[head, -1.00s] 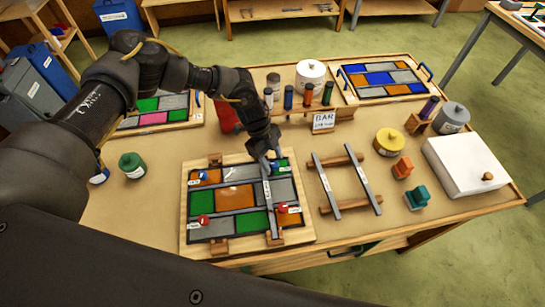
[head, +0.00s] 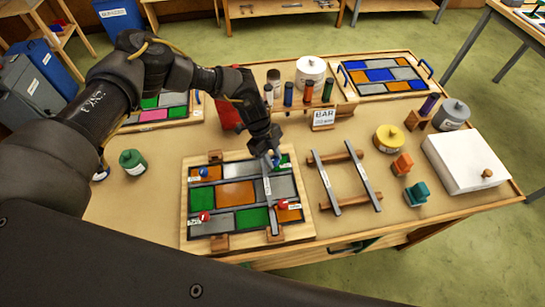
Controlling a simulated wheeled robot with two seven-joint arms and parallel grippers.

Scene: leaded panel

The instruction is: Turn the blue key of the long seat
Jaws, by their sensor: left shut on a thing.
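The leaded panel (head: 237,194) of green, orange and grey panes lies in a wooden frame at the front middle of the table. A grey bar (head: 267,190) lies lengthwise over its right part. My left gripper (head: 272,157) reaches down to the far end of this bar and is shut on a small blue key (head: 276,161), mostly hidden by the fingers. Another blue key (head: 203,173) sits at the panel's far left. Red keys sit at the near left (head: 204,216) and near right (head: 283,204). My right gripper is not in view.
A rack with two grey bars (head: 367,185) stands right of the panel. Behind are a labelled bar stand (head: 324,117) and several coloured tubes. Yellow tin (head: 388,138), orange and teal blocks and a white box (head: 466,163) are at right. A green jar (head: 132,161) is at left.

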